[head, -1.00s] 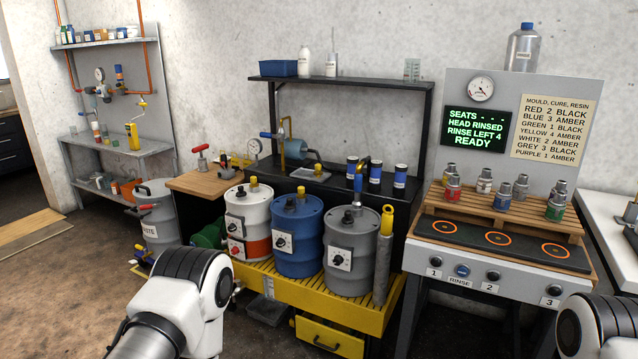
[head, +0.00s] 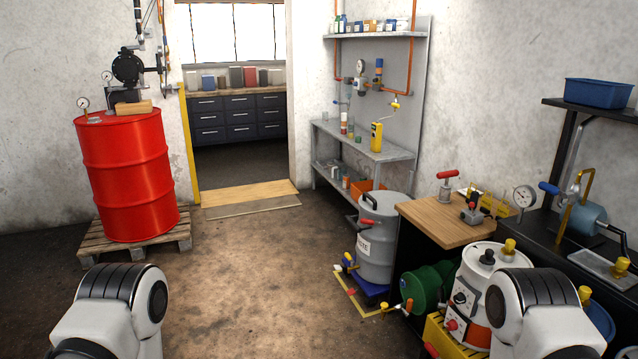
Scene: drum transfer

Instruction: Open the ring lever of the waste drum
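The grey waste drum (head: 377,240) stands on a low blue base on the floor, right of the middle in the head view. It has a lid with a dark handle on top and a white label on its front, partly readable. A red-ended lever (head: 365,222) sticks out at its upper left side, near the rim. I cannot tell from here how the lever is latched. Parts of both my arms show at the lower left and lower right, well short of the drum. Neither gripper is in the picture.
A wooden-topped bench (head: 447,222) stands close right of the drum, with a green drum (head: 428,285) below it. A yellow-edged floor plate (head: 352,300) lies at the drum's foot. A red drum (head: 125,175) stands on a pallet at left. The floor between is clear.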

